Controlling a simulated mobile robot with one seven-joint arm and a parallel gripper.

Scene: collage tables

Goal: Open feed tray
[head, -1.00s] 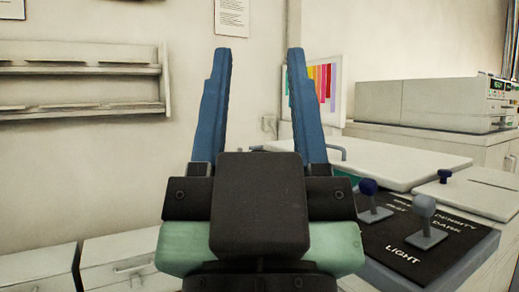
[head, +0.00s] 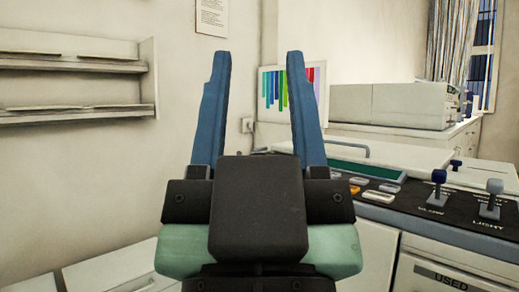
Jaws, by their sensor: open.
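My gripper (head: 258,105) is in the middle of the head view, its two blue fingers pointing up and spread apart with nothing between them. Behind it to the right stands a machine like a copier, with a dark control panel (head: 415,205), coloured buttons, two blue-grey levers and a white lid (head: 395,152) on top. A light front panel (head: 475,287) lettered "USED" shows below at the lower right. I cannot pick out the feed tray for certain; my gripper hides part of the machine's left side.
A white wall shelf (head: 75,85) hangs at the left. White low cabinets (head: 100,275) stand at the lower left. A beige device (head: 390,106) sits on a counter behind the machine. A colour chart (head: 272,92) is behind my fingers.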

